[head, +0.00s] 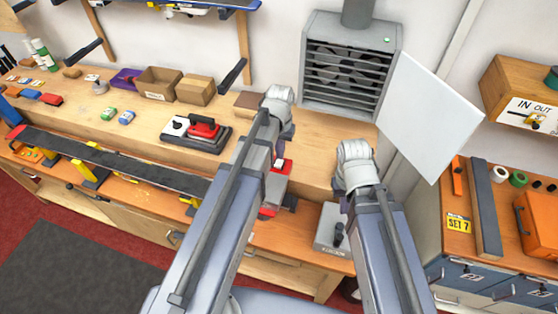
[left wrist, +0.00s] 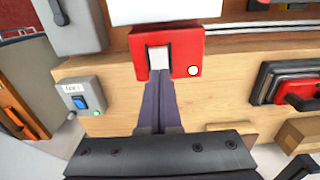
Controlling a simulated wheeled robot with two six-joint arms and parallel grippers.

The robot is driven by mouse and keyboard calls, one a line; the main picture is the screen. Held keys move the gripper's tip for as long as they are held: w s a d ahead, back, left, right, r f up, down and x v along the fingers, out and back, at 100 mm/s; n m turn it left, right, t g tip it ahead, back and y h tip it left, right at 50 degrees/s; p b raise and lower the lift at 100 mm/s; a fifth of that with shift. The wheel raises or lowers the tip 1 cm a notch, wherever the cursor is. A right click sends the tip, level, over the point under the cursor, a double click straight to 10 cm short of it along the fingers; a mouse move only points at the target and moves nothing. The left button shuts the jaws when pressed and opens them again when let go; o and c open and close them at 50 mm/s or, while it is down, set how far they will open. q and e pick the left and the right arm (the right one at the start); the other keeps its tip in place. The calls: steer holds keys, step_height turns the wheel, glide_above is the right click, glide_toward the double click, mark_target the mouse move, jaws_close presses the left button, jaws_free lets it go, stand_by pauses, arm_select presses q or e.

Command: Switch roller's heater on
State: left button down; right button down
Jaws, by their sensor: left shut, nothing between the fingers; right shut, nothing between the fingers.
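A red control box (left wrist: 184,45) with a pale square switch (left wrist: 159,57) and a white round lamp (left wrist: 193,70) is at the upper middle of the left wrist view. In the head view the red box (head: 280,163) shows beside my left arm, at the end of a grey machine (head: 275,188). My left gripper (left wrist: 160,78) is shut and empty, its tips over or at the lower edge of the switch. I cannot tell whether they touch. In the head view my left gripper (head: 284,135) is partly hidden. My right gripper (head: 341,188) is shut, empty and mostly hidden by its arm.
A grey box (left wrist: 82,96) with a blue switch and green lamp stands left in the left wrist view. A grey box with a black lever (head: 328,243) sits below my right gripper. A red-and-black press (head: 198,132) stands left of my left arm. A vent (head: 345,65) is behind.

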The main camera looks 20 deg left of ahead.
step_height(320, 180, up, 6)
steer(key=p, duration=0.5)
steer(key=shift+f, duration=0.15)
